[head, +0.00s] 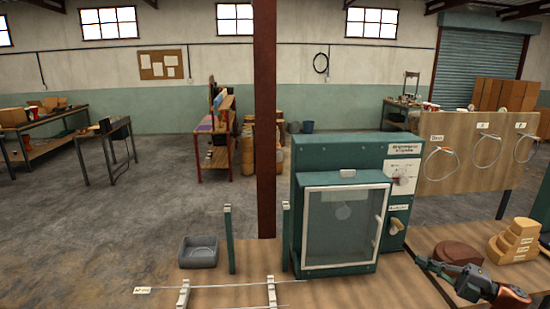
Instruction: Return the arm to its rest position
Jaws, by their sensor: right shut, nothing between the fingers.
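My right gripper (422,262) shows at the lower right, its dark arm coming in from the right edge. Its fingers are shut and hold nothing. It is above the wooden bench, just right of the green cabinet (299,237) and in front of a brown round disc (457,252). The cabinet's glass door (342,228) is closed. My left gripper is not in view.
A stack of tan blocks (515,240) stands right of my gripper. A board (466,160) with several hanging cable loops rises behind. A grey bin (198,252), green posts and a thin wire with white supports are on the left part of the bench.

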